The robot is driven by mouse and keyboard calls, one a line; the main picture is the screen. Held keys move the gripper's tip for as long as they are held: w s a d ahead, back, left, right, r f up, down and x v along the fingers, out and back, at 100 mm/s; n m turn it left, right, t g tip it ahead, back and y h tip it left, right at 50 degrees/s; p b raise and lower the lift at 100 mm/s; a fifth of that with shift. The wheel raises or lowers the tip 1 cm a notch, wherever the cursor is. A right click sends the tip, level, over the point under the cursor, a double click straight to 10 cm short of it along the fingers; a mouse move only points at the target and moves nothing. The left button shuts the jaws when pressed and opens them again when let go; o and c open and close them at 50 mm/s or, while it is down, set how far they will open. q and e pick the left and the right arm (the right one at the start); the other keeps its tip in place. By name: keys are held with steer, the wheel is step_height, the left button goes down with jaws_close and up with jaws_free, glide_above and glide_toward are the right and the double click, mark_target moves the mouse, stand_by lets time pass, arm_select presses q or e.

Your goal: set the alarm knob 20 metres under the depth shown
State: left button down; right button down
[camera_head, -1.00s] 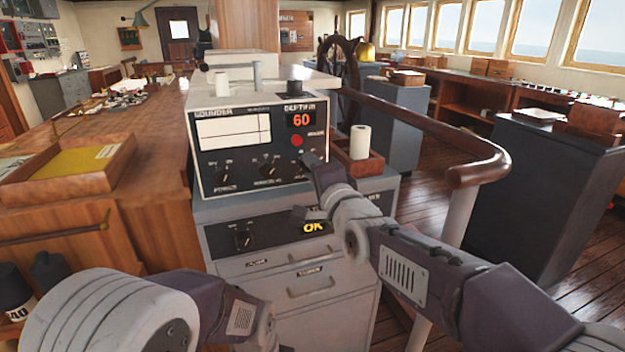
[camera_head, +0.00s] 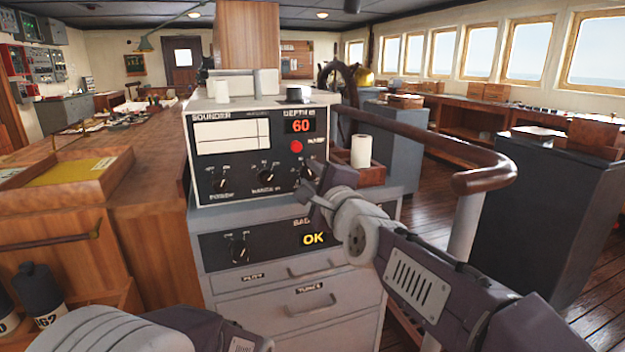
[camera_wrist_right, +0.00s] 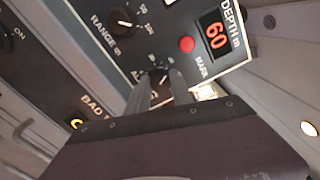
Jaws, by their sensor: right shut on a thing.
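The sounder (camera_head: 258,182) is a black-faced box with a red depth readout (camera_head: 300,126) of 60. The alarm knob (camera_head: 306,171) is at the lower right of its face, partly hidden by my right gripper. In the right wrist view the alarm knob (camera_wrist_right: 158,77) sits between the fingertips, and its scale is mostly hidden, so I cannot read its setting. My right gripper (camera_wrist_right: 161,88) is shut on the alarm knob; in the head view the right gripper (camera_head: 311,181) reaches it from below. My left arm shows at the lower left, but its gripper is out of view.
A red mark button (camera_head: 296,147) is just above the alarm knob, and the range knob (camera_head: 264,171) is to its left. A lower panel shows OK (camera_head: 313,239). A white roll (camera_head: 361,151) stands in a wooden box at the right. A brown handrail (camera_head: 440,145) curves behind my right arm.

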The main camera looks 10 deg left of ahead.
stand_by(0.3)
steer(key=c, duration=1.1)
jaws_free()
steer(key=v, duration=0.9)
steer(key=shift+b, duration=0.3)
steer(key=shift+d, duration=0.1)
